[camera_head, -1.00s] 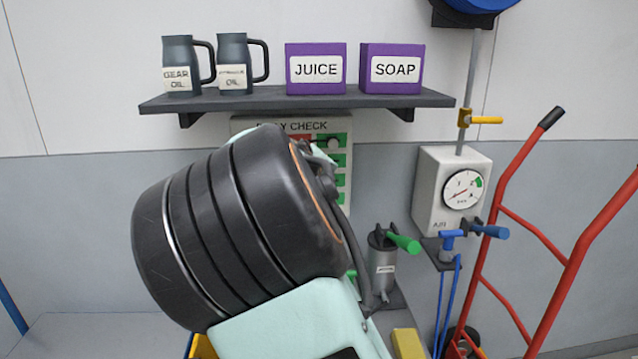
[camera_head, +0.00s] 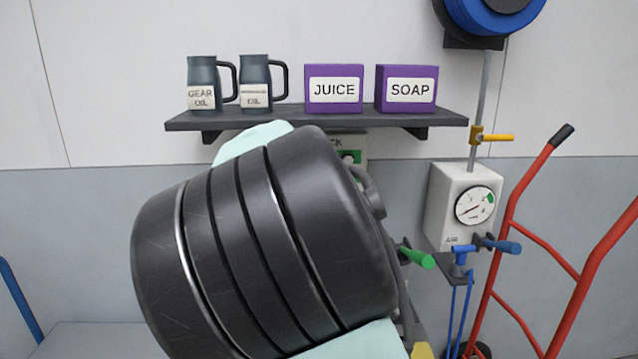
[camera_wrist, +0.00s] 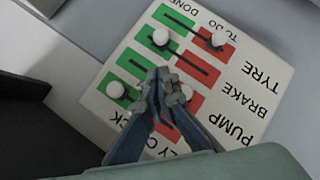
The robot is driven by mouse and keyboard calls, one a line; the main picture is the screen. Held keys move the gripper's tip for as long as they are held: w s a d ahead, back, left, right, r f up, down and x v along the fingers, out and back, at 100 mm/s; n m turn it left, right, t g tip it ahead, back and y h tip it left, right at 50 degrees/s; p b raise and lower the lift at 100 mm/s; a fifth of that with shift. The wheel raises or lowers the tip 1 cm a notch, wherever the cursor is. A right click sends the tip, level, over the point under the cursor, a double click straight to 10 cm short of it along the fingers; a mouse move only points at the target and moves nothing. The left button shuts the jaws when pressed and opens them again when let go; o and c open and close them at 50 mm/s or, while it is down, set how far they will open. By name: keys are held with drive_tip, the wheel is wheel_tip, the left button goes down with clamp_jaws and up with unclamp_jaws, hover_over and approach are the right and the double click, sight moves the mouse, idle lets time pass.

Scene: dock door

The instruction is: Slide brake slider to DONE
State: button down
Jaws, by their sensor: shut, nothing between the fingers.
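The check board (camera_wrist: 278,84) shows upside down in the wrist view, with green DONE and red TO DO fields. The brake slider (camera_wrist: 160,36) is a white knob on the brake row, at its green DONE end. The tyre slider (camera_wrist: 218,40) is at its red TO DO end. Another white knob (camera_wrist: 117,90) sits at the green end of the row nearest the title. My gripper (camera_wrist: 168,82) is shut and empty over the pump row, apart from the brake knob, and partly hides that row. In the head view my arm hides most of the board (camera_head: 352,143).
A shelf (camera_head: 310,119) above the board holds two oil jugs (camera_head: 204,84), a juice box (camera_head: 334,89) and a soap box (camera_head: 407,89). To the right are an air gauge box (camera_head: 462,205), a green handle (camera_head: 418,258) and a red hand truck (camera_head: 508,215).

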drive_tip(key=v, duration=0.6)
drive_tip(key=shift+b, duration=0.45)
drive_tip(key=s+d+f+m+g+y+p, duration=0.2)
drive_tip(key=s+d+f+m+g+p, duration=0.3)
drive_tip(key=s+d, duration=0.55)
drive_tip(key=s+a+r+m+y+p, duration=0.1)
drive_tip(key=s+p, duration=0.2)
drive_tip(key=s, duration=1)
drive_tip(key=s+a+r+y+p, duration=0.1)
drive_tip(key=s+p, duration=0.3)
drive_tip(key=s, duration=0.8)
drive_tip(key=shift+s+a+r+m+g, duration=0.3)
drive_tip(key=shift+s+r+m, duration=0.1)
drive_tip(key=shift+r, duration=0.3)
